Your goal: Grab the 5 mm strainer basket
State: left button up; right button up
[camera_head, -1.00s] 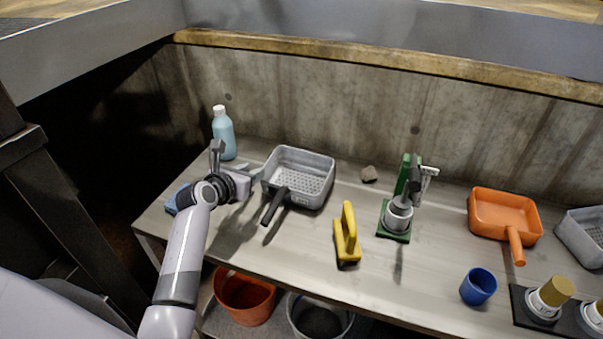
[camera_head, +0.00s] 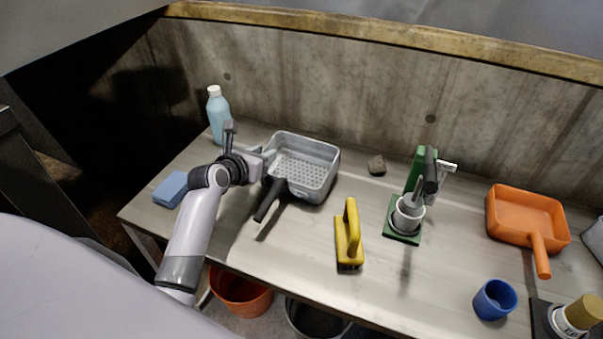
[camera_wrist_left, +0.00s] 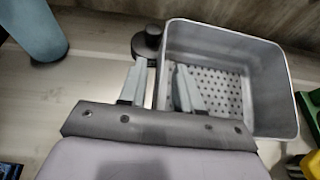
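A grey strainer basket (camera_head: 318,182) with a perforated floor and a black handle (camera_head: 270,198) stands on the bench, left of centre. No size mark is readable on it. My left gripper (camera_head: 263,160) is at the basket's left side. In the left wrist view, the gripper (camera_wrist_left: 160,88) is open and empty. Its left finger appears outside the basket (camera_wrist_left: 270,80) wall and its right finger over the inside, with the wall between them. Contact cannot be told. The handle is not clearly visible there. A second grey basket (camera_head: 597,240) is cut off at the right edge. My right gripper is not in view.
A blue bottle (camera_head: 217,118) stands behind my left gripper and a blue sponge (camera_head: 171,189) lies to its left. A yellow-handled brush (camera_head: 350,235), green stand (camera_head: 405,235) and orange scoop (camera_head: 520,215) are to the right. A dark round piece (camera_wrist_left: 147,42) is beside the basket.

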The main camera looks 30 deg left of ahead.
pick_arm(q)
jog(key=shift+f, duration=0.1)
grip_shut()
jog(key=shift+r, duration=0.2)
